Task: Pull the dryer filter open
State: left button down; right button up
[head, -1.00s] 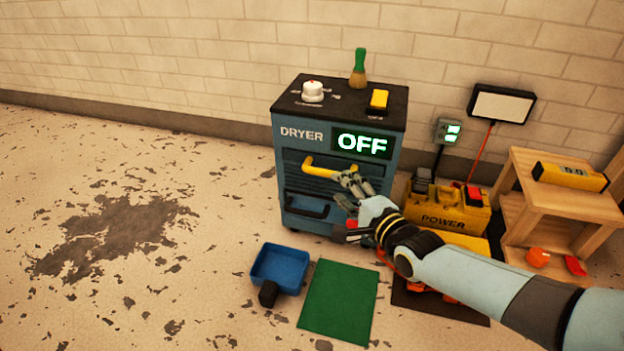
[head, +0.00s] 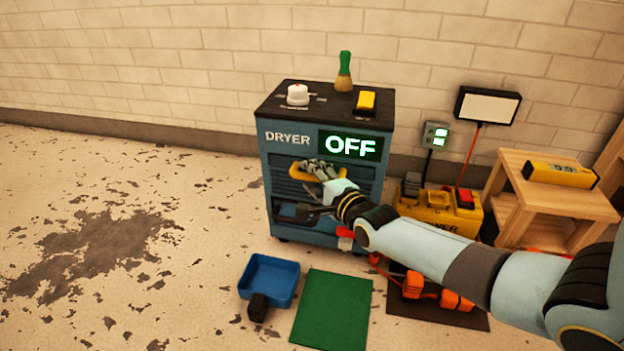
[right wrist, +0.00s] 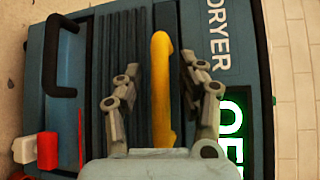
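The blue dryer (head: 322,150) stands against the wall, and its display (head: 350,146) reads OFF. A yellow handle (head: 298,174) sits on its slatted front panel, which looks closed. My right gripper (head: 320,170) is at this handle and partly covers it. In the right wrist view the yellow handle (right wrist: 161,95) lies between the two spread fingers of my right gripper (right wrist: 159,77), with a gap on each side. My left gripper is not in view.
A black handle (right wrist: 62,55) is on the dryer below the yellow one. On top are a white knob (head: 298,94), a brush (head: 344,72) and a yellow switch (head: 366,101). A blue dustpan (head: 270,279) and green mat (head: 333,308) lie on the floor in front.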

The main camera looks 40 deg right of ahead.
jog(key=shift+w, duration=0.1)
grip_shut()
dwell(0.3)
